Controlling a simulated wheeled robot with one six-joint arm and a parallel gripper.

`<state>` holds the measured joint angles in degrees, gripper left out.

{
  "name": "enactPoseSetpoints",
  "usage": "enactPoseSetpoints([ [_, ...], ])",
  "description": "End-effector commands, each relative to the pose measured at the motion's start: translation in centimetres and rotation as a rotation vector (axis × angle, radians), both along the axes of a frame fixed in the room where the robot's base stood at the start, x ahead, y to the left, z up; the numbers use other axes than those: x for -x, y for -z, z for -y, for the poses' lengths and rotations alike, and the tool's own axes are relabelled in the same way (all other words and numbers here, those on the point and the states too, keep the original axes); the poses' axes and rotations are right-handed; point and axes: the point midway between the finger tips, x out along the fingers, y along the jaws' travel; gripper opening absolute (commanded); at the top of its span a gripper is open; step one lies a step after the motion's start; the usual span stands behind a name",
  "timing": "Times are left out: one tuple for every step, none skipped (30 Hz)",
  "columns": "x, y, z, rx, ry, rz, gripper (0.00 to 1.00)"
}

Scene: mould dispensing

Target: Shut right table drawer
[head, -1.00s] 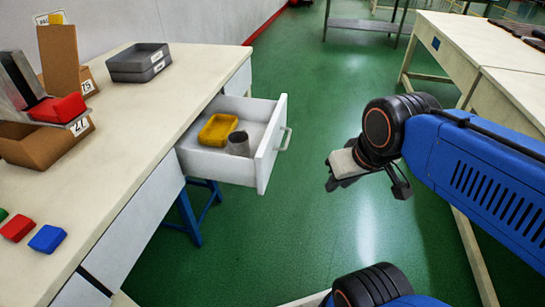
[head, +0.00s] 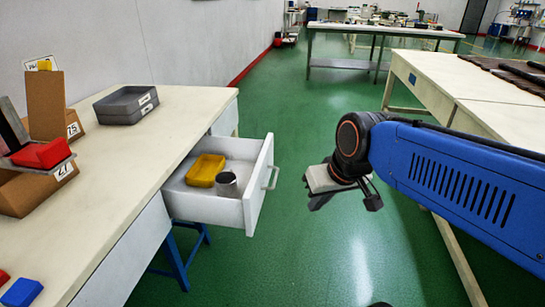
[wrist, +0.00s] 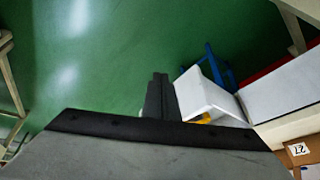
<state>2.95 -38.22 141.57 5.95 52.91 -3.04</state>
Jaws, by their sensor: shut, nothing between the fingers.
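In the wrist view my dark fingers (wrist: 160,97) are together and empty. The white drawer (wrist: 208,95) shows just right of them there, with a bit of yellow partly hidden behind my gripper.
The cream table (head: 130,150) carries a stacked grey tray (head: 125,104), cardboard boxes (head: 45,105) and red and blue blocks. Another bench (head: 455,80) stands at right behind my arm. Green floor is free between the benches.

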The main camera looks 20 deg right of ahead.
Motion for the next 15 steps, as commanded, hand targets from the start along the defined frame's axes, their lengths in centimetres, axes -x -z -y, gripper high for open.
enactPoseSetpoints([
  [-1.6, -0.4, 0.1, -0.022, 0.015, -0.002, 0.00],
  [-2.6, -0.6, 0.1, -0.037, 0.022, 0.000, 0.00],
  [-3.8, -0.9, 0.1, -0.055, 0.031, 0.003, 0.00],
  [-4.8, -1.2, 0.2, -0.069, 0.039, 0.006, 0.00],
  [-5.8, -1.4, 0.2, -0.084, 0.047, 0.009, 0.00],
  [-7.1, -1.7, 0.4, -0.101, 0.057, 0.013, 0.00],
  [-8.1, -1.8, 0.5, -0.114, 0.067, 0.017, 0.00],
  [-9.1, -2.0, 0.7, -0.128, 0.074, 0.020, 0.00],
  [-10.4, -2.2, 0.9, -0.145, 0.086, 0.026, 0.00],
  [-11.4, -2.4, 1.2, -0.157, 0.096, 0.030, 0.00],
  [-12.4, -2.5, 1.4, -0.170, 0.105, 0.033, 0.00],
  [-13.8, -2.6, 1.8, -0.187, 0.119, 0.039, 0.00],
  [-14.8, -2.7, 2.2, -0.199, 0.129, 0.045, 0.00],
  [-15.9, -2.8, 2.5, -0.211, 0.139, 0.050, 0.00],
  [-17.2, -2.8, 3.0, -0.227, 0.154, 0.056, 0.00],
])
